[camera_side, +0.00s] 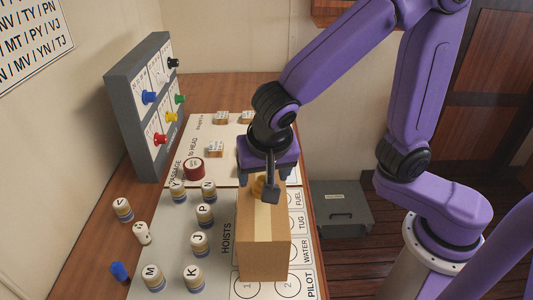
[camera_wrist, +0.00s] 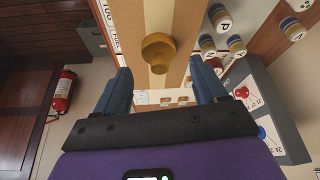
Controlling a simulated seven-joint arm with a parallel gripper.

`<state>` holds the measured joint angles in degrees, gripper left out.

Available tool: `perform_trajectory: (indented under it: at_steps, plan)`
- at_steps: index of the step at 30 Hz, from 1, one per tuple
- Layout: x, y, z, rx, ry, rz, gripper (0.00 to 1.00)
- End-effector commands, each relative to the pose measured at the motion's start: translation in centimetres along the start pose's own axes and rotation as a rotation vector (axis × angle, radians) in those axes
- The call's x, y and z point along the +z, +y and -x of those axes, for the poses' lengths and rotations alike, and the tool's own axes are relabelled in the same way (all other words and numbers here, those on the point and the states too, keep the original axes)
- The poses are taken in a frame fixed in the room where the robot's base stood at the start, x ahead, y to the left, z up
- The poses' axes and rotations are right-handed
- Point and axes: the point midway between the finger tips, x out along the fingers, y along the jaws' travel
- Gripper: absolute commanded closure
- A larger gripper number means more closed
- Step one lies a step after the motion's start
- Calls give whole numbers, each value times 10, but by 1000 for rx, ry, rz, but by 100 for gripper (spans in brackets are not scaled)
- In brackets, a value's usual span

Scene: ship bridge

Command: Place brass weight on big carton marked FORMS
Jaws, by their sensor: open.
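The brass weight (camera_wrist: 158,48) is a small golden, knobbed piece. It stands on top of the tan carton, on the pale tape strip. In the side view the weight (camera_side: 258,186) is partly hidden behind my gripper finger. The big carton (camera_side: 263,245) stands on the chart table. No FORMS marking is readable on its visible faces. My gripper (camera_wrist: 161,75) is open, with a blue-grey finger on each side of the weight and a gap on both sides in the wrist view. In the side view my gripper (camera_side: 260,184) is low over the far end of the carton top.
Several lettered round pieces (camera_side: 200,243) stand left of the carton, with a red round piece (camera_side: 194,169) farther back. A grey panel with coloured knobs (camera_side: 150,105) stands at the back left. A grey case (camera_side: 341,208) lies on the floor right of the table.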

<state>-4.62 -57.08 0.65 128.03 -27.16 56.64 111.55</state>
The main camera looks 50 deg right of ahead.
Motion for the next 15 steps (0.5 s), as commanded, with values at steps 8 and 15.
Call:
perform_trajectory:
  at_steps: [8,15]
  plan:
    - [0,-1,57,-6,-1,-1,29]
    - [0,-1,85,-2,0,1,29]
